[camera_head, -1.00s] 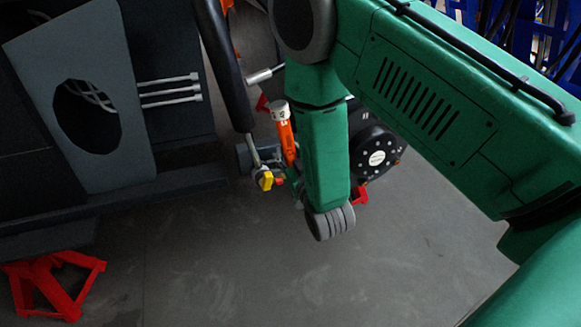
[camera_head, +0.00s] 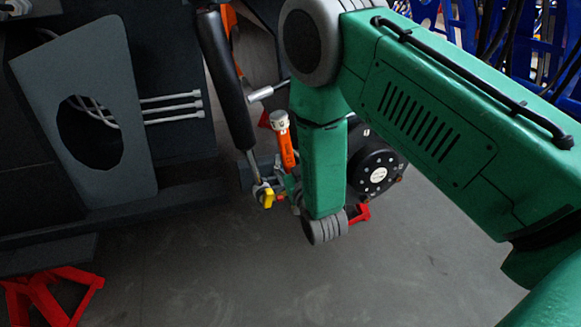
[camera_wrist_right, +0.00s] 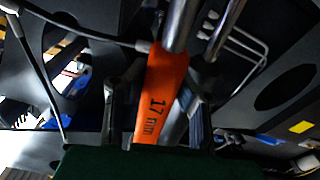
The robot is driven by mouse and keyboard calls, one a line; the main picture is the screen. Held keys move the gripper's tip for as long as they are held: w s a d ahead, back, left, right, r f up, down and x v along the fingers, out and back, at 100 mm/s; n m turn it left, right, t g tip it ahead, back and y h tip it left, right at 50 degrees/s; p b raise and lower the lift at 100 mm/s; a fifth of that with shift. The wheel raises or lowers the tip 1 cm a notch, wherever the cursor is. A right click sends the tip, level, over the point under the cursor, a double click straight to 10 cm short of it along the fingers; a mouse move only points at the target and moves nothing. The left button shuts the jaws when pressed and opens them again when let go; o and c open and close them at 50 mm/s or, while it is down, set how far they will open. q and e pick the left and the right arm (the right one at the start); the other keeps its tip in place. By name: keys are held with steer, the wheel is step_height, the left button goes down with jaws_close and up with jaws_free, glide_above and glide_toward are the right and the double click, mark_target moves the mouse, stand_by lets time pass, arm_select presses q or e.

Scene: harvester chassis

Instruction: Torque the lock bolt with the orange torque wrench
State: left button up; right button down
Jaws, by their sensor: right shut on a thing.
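The orange torque wrench (camera_head: 288,152) stands close behind the lower end of a black strut in the head view. It has a pale round cap at its top. In the right wrist view its orange part, marked 17 mm (camera_wrist_right: 162,95), runs up between the fingers into a grey shaft. My right gripper (camera_wrist_right: 155,118) is shut on it. In the head view my green forearm hides most of that gripper. A yellow piece (camera_head: 267,198) sits at the strut's lower end, near the wrench. I cannot make out the lock bolt. My left gripper is not in view.
The black strut (camera_head: 227,80) stands just left of the wrench. A grey panel with an oval hole (camera_head: 35,90) and dark chassis fill the left. A round black hub (camera_head: 376,172) is behind my forearm. A red stand (camera_head: 50,295) is lower left. Front floor is clear.

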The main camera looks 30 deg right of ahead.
steer(key=shift+w+d, duration=0.15)
steer(key=shift+w, duration=0.15)
steer(key=shift+r+p, duration=0.3)
steer(key=shift+f, duration=0.1)
stand_by(0.5)
steer(key=shift+w, duration=0.3)
stand_by(0.4)
steer(key=shift+w+d, duration=0.2)
steer(key=shift+w, duration=0.5)
steer(key=shift+d, duration=0.15)
